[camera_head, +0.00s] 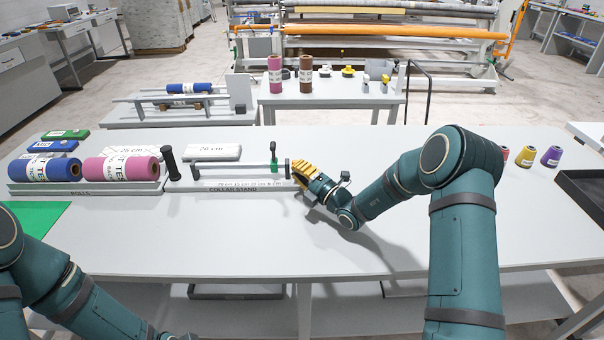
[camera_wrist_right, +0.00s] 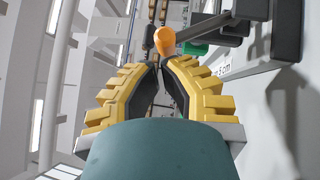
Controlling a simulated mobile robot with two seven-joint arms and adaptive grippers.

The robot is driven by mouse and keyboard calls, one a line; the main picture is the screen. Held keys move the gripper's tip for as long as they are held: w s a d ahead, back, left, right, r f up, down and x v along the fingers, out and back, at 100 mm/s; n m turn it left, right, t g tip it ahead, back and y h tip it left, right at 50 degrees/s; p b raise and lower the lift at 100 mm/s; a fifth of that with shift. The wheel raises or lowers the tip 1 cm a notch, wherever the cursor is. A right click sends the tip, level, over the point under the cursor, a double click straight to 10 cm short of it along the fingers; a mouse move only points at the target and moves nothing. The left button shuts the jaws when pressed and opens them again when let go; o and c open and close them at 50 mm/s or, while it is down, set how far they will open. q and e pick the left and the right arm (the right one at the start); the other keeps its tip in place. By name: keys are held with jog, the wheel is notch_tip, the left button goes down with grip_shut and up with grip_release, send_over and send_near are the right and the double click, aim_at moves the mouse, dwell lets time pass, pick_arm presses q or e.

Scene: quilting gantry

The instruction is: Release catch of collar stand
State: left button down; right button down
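The collar stand (camera_head: 235,187) lies on the table left of centre, a labelled base with a horizontal grey rod (camera_head: 225,168) above it. A green collar (camera_head: 274,168) with a dark upright piece sits near the rod's right end. The green part also shows in the right wrist view (camera_wrist_right: 196,48). There, an orange knob (camera_wrist_right: 165,40) on a grey bar, perhaps the catch, is just beyond my right fingertips; contact is unclear. My right gripper (camera_wrist_right: 160,66) has yellow fingers with tips nearly together and nothing clearly between them.
A rolls rack (camera_head: 90,188) with blue and pink rolls stands left of the stand. A black post (camera_head: 171,163) and a white 20 cm block (camera_head: 213,152) are close by. Coloured spools (camera_head: 526,156) and a dark tray (camera_head: 590,190) are right. The table's front middle is clear.

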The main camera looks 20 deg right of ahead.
jog(key=shift+w+r+m+p, duration=0.15)
jog(key=shift+r+m+p, duration=0.15)
jog(key=shift+p, duration=0.5)
